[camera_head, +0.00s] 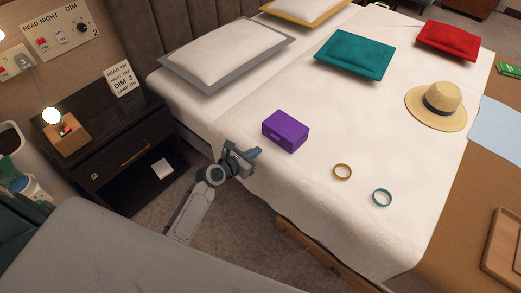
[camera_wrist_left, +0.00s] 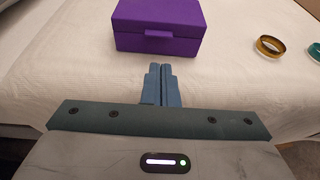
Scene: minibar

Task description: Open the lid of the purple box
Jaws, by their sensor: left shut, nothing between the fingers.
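The purple box (camera_head: 286,131) sits on the white bed near its left edge, with its lid shut. In the left wrist view the purple box (camera_wrist_left: 158,27) is straight ahead, with a small front tab below the lid seam. My left gripper (camera_head: 256,152) is just left of the box in the head view, and its fingertips (camera_wrist_left: 160,69) point at the box's front from a short gap. Its fingers are together with nothing between them. My right gripper is not in view.
A gold ring (camera_head: 342,172) and a teal ring (camera_head: 382,198) lie on the bed (camera_head: 300,205) to the right of the box. A straw hat (camera_head: 436,106) and pillows lie farther off. A dark nightstand (camera_head: 110,150) stands at the left.

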